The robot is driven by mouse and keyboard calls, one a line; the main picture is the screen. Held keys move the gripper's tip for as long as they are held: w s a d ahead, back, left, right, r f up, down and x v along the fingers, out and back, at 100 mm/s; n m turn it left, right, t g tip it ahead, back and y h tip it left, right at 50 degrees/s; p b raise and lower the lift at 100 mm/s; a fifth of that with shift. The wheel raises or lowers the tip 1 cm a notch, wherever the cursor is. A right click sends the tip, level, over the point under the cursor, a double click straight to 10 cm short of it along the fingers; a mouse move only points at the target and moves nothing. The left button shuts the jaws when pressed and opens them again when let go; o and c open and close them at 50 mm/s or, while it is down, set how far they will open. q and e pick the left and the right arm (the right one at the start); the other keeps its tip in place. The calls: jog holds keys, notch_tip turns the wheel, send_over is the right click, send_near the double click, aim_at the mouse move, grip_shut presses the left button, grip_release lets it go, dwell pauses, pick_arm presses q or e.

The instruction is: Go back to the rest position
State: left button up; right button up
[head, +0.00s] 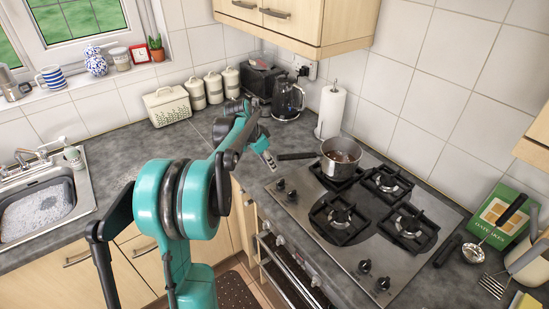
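My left arm comes in from the lower left and reaches over the counter corner. My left gripper (269,160) hangs at the end of the wrist, small and pointing down, left of the hob. Nothing shows clearly between its fingers, and their spacing is too small to read. My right gripper is not in view. The sink (82,192) at the far left holds a grey basin (67,183) with white suds.
A saucepan (326,170) with dark contents stands on the hob (296,206), its handle pointing left near my gripper. A kettle (286,98), paper towel roll (331,108) and canisters (214,87) line the back. A ladle (474,252) lies at right.

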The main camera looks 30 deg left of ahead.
pick_arm(q)
jog(key=s+d+r+n+t+y+b, duration=0.1)
jog(key=s+d+r+n+b, duration=0.15)
jog(key=s+d, duration=1.15)
jog(key=s+d+f+n+t+b, duration=0.2)
jog(key=s+d+f, duration=0.4)
jog(key=s+d, duration=0.3)
jog(key=shift+s+f+y, duration=0.4)
jog(key=shift+s, duration=0.6)
